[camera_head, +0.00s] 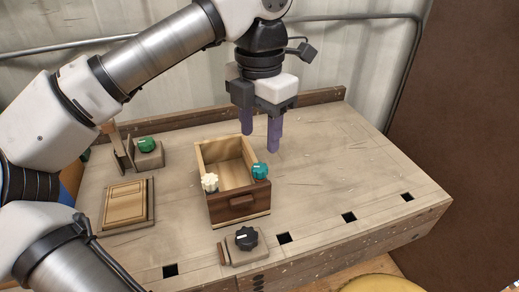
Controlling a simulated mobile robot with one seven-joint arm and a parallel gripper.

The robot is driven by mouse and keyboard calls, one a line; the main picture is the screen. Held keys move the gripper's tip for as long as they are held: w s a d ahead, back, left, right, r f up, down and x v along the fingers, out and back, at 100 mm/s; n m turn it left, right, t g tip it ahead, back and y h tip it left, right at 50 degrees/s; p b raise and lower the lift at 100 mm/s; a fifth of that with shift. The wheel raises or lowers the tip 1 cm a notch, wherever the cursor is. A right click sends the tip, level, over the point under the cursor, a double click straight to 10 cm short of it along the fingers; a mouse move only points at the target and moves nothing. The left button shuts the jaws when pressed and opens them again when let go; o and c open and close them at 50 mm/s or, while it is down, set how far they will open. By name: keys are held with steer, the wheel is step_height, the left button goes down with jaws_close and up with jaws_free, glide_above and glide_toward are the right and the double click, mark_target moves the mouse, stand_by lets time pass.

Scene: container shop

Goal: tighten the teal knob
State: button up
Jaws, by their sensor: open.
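The teal knob (260,171) sits at the front right corner of an open wooden box (239,203) on the workbench. It has a pale mark on it. My gripper (261,141) hangs above the bench, behind the box and a little higher than the knob in the picture. Its two purple fingers point down, apart and with nothing between them. The fingers do not touch the knob. How far above the bench they are is hard to tell.
A white knob (209,182) is at the box's front left. A green knob (147,144) on a wooden block stands at the back left, near a flat wooden panel (126,204). A black knob (246,238) is at the front. The bench's right side (345,160) is clear.

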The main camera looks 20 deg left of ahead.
step_height(320, 180, up, 6)
steer(key=shift+r, duration=0.25)
